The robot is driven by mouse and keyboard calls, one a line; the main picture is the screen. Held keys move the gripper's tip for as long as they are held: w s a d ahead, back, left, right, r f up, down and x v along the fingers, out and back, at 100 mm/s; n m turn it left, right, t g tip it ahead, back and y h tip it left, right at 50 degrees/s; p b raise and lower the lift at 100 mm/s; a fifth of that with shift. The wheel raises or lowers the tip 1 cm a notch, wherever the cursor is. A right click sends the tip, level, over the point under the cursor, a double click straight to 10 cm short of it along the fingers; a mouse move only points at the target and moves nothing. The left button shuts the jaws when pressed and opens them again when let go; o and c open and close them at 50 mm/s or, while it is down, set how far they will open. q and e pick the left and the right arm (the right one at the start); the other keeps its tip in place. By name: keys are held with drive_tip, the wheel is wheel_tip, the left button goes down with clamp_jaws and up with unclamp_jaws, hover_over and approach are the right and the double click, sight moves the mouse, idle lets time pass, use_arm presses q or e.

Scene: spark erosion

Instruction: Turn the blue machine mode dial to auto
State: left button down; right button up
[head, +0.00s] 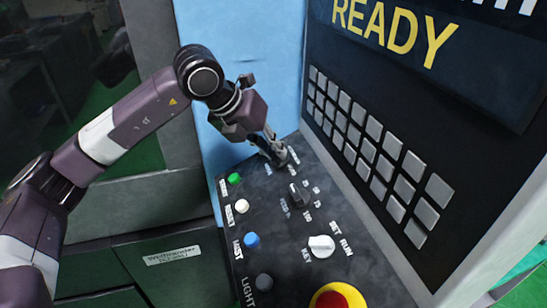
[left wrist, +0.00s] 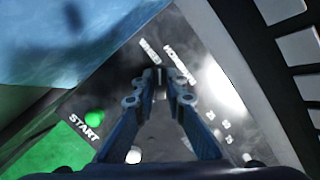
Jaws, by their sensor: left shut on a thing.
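My left gripper (head: 274,158) reaches down to the far end of the black control panel (head: 285,240), beside the blue machine wall. Its fingers are shut on the mode dial, which they almost wholly hide. In the left wrist view the fingertips (left wrist: 159,78) are close together, with white lettering just beyond them on the panel. The lettering is too blurred to read surely, and I cannot tell which way the dial points. My right gripper is not in view.
Nearer on the panel are a green START button (head: 234,179), a white button (head: 242,206), a blue button (head: 251,240), a black knob (head: 298,193), a white key switch (head: 321,246) and a red stop button (head: 338,299). A keypad under a READY screen (head: 420,50) rises at the right.

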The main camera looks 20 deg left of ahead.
use_arm(q)
drive_tip(key=m+b, duration=0.2)
drive_tip(key=m, duration=0.1)
drive_tip(key=shift+f+h, duration=0.15)
drive_tip(key=shift+h, duration=0.15)
drive_tip(key=shift+m+b, duration=0.85)
drive_tip(key=shift+m, duration=0.05)
drive_tip(key=m+b, duration=0.1)
drive_tip(key=m, duration=0.1)
drive_tip(key=shift+m+g+h, duration=0.3)
drive_tip(key=shift+m+h, duration=0.1)
drive_tip(key=m, duration=0.1)
drive_tip(key=m+b, duration=0.1)
drive_tip(key=shift+r+m+g, duration=0.2)
drive_tip(key=shift+m+g, duration=0.1)
drive_tip(key=shift+m, duration=0.1)
drive_tip(key=m, duration=0.2)
drive_tip(key=shift+m+h, duration=0.4)
drive_tip(key=m+g, duration=0.1)
drive_tip(key=m, duration=0.3)
drive_tip(key=shift+r, duration=0.1)
drive_tip(key=m+g, duration=0.1)
drive_tip(key=m, duration=0.3)
drive_tip(key=shift+m+g+p, duration=0.3)
drive_tip(key=shift+m+g, duration=0.1)
drive_tip(key=shift+m, duration=1.5)
